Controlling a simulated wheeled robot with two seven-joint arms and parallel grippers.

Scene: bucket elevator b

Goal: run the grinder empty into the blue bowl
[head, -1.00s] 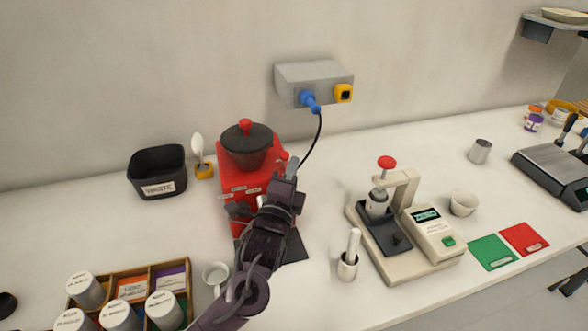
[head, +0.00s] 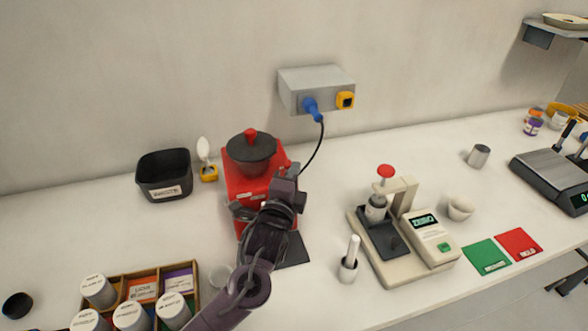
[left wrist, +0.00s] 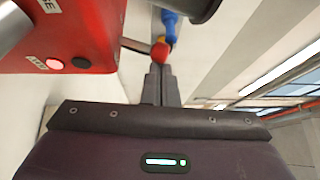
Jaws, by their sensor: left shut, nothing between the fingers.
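The red grinder (head: 235,190) stands against the back wall, with a dark hopper (head: 252,150) and red-knobbed lid on top. My left gripper (head: 293,171) is shut and empty at the grinder's right side, and my arm covers much of its front. In the left wrist view, the closed fingertips (left wrist: 160,68) point at a red ball (left wrist: 160,50) on a lever at the grinder's side; touching or apart is unclear. Red and black buttons show on its body (left wrist: 90,30). A small dark bowl (head: 17,305) sits at far left; I cannot tell if it is blue. My right gripper is out of view.
A black waste bin (head: 164,175) stands left of the grinder. A press (head: 395,235) and a white holder (head: 348,265) stand to the right. A grey outlet box (head: 316,90) with a blue plug is on the wall. A tray of tins (head: 145,290) is at front left.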

